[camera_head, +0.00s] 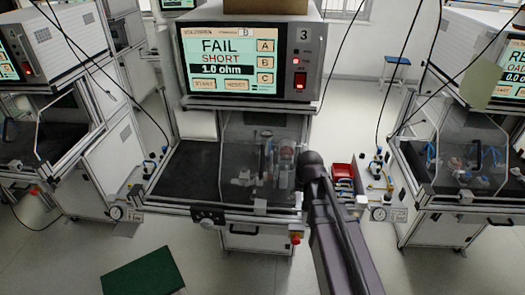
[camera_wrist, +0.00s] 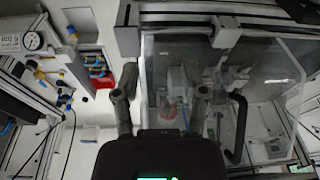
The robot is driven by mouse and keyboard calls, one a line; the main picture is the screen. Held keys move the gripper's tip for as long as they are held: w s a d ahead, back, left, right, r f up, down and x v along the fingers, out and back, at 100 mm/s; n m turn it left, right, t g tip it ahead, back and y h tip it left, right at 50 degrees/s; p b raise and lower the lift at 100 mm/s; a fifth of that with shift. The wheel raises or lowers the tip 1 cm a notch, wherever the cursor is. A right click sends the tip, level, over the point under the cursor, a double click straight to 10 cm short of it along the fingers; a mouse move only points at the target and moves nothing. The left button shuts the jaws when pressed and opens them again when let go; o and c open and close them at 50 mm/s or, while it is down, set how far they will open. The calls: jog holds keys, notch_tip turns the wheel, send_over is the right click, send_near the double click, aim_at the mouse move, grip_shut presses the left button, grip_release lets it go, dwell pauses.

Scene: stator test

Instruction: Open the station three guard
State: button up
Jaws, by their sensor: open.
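Station three's tester (camera_head: 248,62) is in the middle of the head view, marked 3, its screen reading FAIL, SHORT, 1.0 ohm. Below it, a clear guard (camera_head: 240,150) stands over the right part of the bench, with the test fixture visible through it. In the wrist view, the guard (camera_wrist: 285,65) fills the right half and appears closed. Its black handle (camera_wrist: 238,128) is right of my right finger, apparently apart from it. My gripper (camera_wrist: 160,98) is open, with nothing seen held between its fingers. In the head view my arm hides part of the guard's right side.
A red bin (camera_head: 342,171) sits right of the bench, near air fittings and a gauge (camera_head: 379,213). The dark mat (camera_head: 185,168) on the bench's left is clear. Similar stations stand left and right. Cables hang nearby.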

jog(key=t+y+p, duration=0.1)
jog(key=t+p, duration=0.1)
jog(key=p, duration=1)
send_near(262, 161)
notch_tip(262, 161, up, 3)
jog(key=shift+s+d, duration=0.4)
jog(key=shift+s, duration=0.05)
jog(key=shift+f, duration=0.2)
jog(key=b+x, duration=1.2)
jog(key=x, duration=0.1)
jog(key=shift+w+a+f+b, duration=0.1)
jog(key=shift+a+f+b, duration=0.1)
jog(key=shift+b, duration=0.2)
grip_shut()
